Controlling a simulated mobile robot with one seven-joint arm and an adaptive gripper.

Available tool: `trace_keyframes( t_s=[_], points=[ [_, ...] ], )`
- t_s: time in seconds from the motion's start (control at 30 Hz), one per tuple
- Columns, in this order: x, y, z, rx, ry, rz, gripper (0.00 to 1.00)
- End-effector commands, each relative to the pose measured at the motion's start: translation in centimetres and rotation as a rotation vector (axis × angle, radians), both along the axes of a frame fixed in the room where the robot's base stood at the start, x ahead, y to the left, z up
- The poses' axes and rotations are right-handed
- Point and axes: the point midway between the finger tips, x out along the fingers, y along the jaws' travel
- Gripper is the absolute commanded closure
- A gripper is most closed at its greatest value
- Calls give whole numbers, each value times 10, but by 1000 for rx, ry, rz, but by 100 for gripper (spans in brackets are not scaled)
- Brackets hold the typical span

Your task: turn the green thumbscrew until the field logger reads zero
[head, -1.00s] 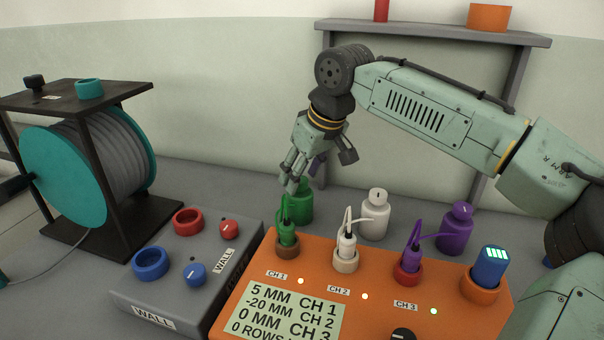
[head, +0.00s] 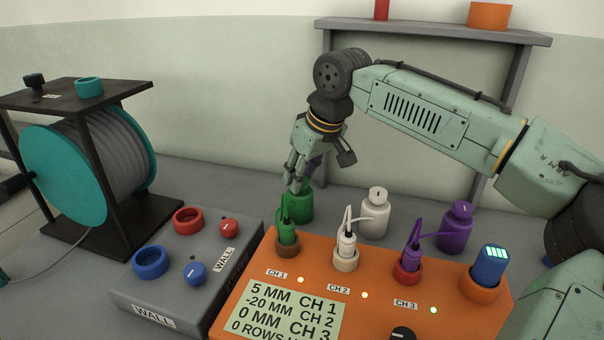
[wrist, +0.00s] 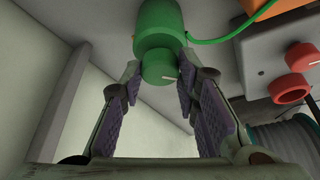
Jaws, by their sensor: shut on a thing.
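The green thumbscrew (wrist: 160,68) is the small knob with a pale mark on the end of the green sensor body (wrist: 158,22). In the head view the green body (head: 300,205) stands behind the field logger, and my fingers hide most of its knob. My gripper (head: 297,185) points down from above and is shut on the thumbscrew; in the wrist view its pads (wrist: 159,84) lie on either side of the knob. The orange field logger (head: 385,300) has a display (head: 285,312) reading 5 MM CH 1, -20 MM CH 2 and 0 MM CH 3.
White (head: 375,215) and purple (head: 456,230) sensor bodies stand right of the green one. Cabled plugs sit in the logger's sockets. A grey box marked WALL (head: 190,265) with red and blue knobs is at left, beside a teal cable reel (head: 65,178). A shelf (head: 430,33) is behind.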

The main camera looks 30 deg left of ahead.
Motion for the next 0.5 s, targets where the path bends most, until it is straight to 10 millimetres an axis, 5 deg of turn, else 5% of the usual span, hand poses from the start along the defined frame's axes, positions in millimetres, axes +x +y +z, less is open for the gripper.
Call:
trace_keyframes(
  t_s=[0.5],
  points=[
    [-2, 1, 0, 1, 3, -154, 99]
  ],
)
